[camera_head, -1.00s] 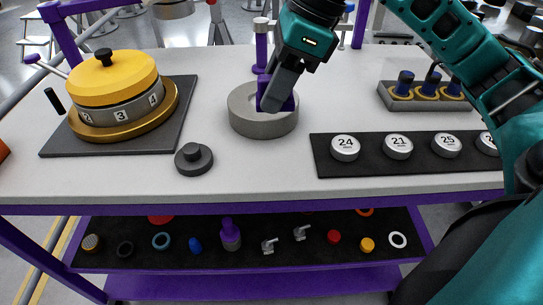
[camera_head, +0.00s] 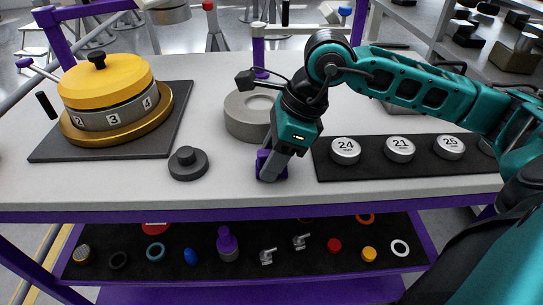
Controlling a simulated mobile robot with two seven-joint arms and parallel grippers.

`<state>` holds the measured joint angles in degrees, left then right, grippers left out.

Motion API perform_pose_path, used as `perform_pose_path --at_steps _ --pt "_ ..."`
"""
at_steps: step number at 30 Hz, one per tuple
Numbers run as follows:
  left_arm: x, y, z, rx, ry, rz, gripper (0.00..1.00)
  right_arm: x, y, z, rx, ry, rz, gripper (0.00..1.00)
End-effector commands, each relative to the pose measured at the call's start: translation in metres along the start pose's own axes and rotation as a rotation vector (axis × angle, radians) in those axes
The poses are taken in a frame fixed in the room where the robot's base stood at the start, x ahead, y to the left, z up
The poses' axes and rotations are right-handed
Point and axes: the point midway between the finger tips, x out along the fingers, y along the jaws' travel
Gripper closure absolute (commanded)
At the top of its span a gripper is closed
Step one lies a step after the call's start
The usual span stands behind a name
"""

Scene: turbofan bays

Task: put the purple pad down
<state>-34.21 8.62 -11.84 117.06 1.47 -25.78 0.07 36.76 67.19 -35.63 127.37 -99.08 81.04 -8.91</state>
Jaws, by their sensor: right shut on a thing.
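The purple pad (camera_head: 262,162) is between the fingers of my right gripper (camera_head: 269,174), low over the front part of the white bench top. The gripper hides much of the pad, and I cannot tell whether the pad touches the bench. The fingers are shut on it and point down. The grey ring (camera_head: 244,118) stands just behind and to the left of the gripper, apart from the pad. My left gripper is not in view.
A dark knobbed disc (camera_head: 188,164) lies left of the pad. A black strip with numbered white discs (camera_head: 330,170) lies close on the right. A yellow-lidded drum (camera_head: 108,85) stands on a dark plate at left. The bench's purple front edge (camera_head: 150,215) is near.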

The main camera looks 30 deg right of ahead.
Motion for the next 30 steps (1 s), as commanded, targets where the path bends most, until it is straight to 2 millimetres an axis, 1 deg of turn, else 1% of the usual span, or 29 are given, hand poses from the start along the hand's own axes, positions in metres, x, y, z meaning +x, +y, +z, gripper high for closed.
perform_pose_path --at_steps 3,7,8,15,22,25,26,28,30 --pt "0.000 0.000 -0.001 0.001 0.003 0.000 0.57 0.000 0.000 0.000 0.000 0.000 0.000 0.83" --pt "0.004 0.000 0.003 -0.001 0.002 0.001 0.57 0.004 0.000 -0.002 0.000 0.000 0.000 0.83" --pt "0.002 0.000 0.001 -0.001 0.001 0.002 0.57 0.003 0.000 -0.001 0.001 0.000 0.000 0.55" --pt "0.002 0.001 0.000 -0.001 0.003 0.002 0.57 0.002 0.000 -0.001 0.001 0.000 0.000 0.33" --pt "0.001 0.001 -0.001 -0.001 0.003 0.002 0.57 0.002 0.000 -0.001 0.000 0.000 0.000 0.33" --pt "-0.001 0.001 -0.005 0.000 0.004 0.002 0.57 -0.003 0.000 0.001 0.000 0.000 0.000 0.33" --pt "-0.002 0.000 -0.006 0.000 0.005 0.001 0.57 -0.005 0.000 0.001 0.001 0.000 -0.001 0.33" --pt "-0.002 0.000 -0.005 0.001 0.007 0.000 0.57 -0.015 -0.001 0.001 0.001 0.000 -0.004 0.33" --pt "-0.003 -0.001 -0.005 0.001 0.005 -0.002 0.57 -0.029 -0.002 0.001 0.001 -0.001 -0.006 0.33"
